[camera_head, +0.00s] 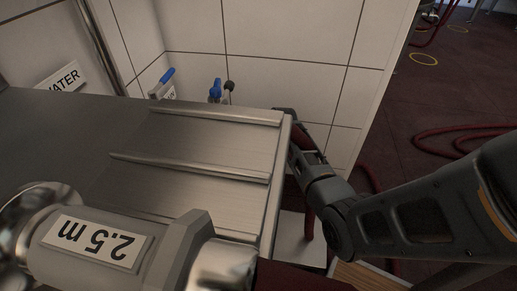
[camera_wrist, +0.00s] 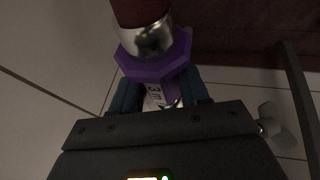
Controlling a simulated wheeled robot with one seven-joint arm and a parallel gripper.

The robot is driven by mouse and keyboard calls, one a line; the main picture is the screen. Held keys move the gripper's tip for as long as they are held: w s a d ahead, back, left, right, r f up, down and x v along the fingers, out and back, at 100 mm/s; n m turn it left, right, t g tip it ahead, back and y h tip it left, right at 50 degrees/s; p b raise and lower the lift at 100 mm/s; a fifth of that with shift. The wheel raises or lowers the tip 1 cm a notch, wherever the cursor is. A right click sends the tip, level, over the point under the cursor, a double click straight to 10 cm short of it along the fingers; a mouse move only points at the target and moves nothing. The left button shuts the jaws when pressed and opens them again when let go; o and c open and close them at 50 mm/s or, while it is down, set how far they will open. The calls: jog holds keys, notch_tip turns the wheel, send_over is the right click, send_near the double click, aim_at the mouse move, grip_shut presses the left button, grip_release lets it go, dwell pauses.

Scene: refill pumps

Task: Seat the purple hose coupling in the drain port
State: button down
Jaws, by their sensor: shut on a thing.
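The purple hose coupling (camera_wrist: 155,65) shows in the wrist view, with a metal collar and a dark red hose (camera_wrist: 138,12) at its upper end. A white label on it reads "3 m". My gripper (camera_wrist: 160,92) is shut on this coupling, with a blue finger on each side. In the head view my arm reaches past the right edge of the metal counter, and the gripper and purple coupling are mostly hidden there. I cannot make out the drain port in either view.
A grey coupling (camera_head: 95,245) labelled "2.5 m" lies in the near left on the ribbed metal counter (camera_head: 200,150). Blue-handled valves (camera_head: 215,90) and a "WATER" sign (camera_head: 60,82) are by the tiled wall. Dark red hoses (camera_head: 455,132) lie on the floor at right.

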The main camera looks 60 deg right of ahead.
jog(key=shift+f, duration=0.15)
dwell(0.5)
jog(key=shift+c, duration=2.4)
grip_release()
jog(key=shift+p+v, duration=1.6)
jog(key=shift+v, duration=2.25)
jog(key=shift+s, duration=0.1)
